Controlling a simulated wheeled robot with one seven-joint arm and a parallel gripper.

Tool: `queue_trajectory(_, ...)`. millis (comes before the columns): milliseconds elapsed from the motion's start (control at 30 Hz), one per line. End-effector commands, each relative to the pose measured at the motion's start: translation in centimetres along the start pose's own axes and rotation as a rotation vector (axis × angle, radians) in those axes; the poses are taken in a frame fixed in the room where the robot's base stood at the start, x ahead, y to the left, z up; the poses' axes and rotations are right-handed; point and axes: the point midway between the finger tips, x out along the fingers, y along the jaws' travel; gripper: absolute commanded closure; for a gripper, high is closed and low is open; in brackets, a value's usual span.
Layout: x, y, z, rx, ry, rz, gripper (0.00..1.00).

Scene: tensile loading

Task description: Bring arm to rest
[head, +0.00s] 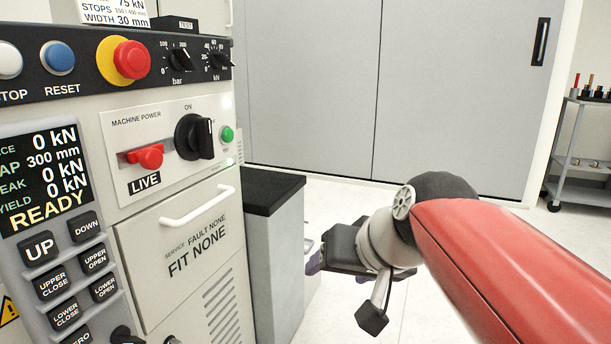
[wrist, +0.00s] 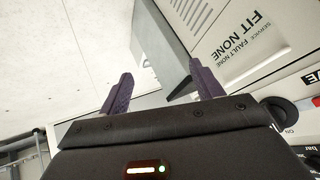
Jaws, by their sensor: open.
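My red arm (head: 500,265) reaches in from the lower right in the head view. My gripper (head: 314,258) is at its end, in front of the floor and just right of the grey cabinet with the black top. In the wrist view my gripper (wrist: 163,88) shows two purple fingers spread well apart with nothing between them. The testing machine (head: 190,240) stands at the left, with its display reading 0 kN, 300 mm and READY. My gripper appears apart from the machine.
A small grey cabinet with a black top (head: 270,192) stands against the machine's right side. Grey sliding doors (head: 310,80) close off the back. A trolley (head: 585,150) stands at the far right. Pale floor (head: 335,205) is free between the cabinet and the doors.

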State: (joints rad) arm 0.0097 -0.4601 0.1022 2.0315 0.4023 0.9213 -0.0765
Motion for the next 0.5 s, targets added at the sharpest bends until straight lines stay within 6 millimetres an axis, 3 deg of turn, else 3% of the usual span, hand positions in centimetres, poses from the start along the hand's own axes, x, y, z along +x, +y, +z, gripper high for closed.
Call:
queue_trajectory(33, 0.0, 2.0, 2.6, -0.004, -0.019, 0.056, 0.35)
queue_trajectory(100, 0.1, 4.5, 5.7, -0.010, -0.046, 0.126, 0.35)
queue_trajectory(400, 0.6, 12.3, 16.9, -0.048, -0.149, 0.335, 0.35)
queue_trajectory(433, 0.1, 12.5, 17.0, -0.051, -0.155, 0.346, 0.35)
queue_trajectory(500, -1.7, 11.5, 15.1, -0.050, -0.152, 0.341, 0.35)
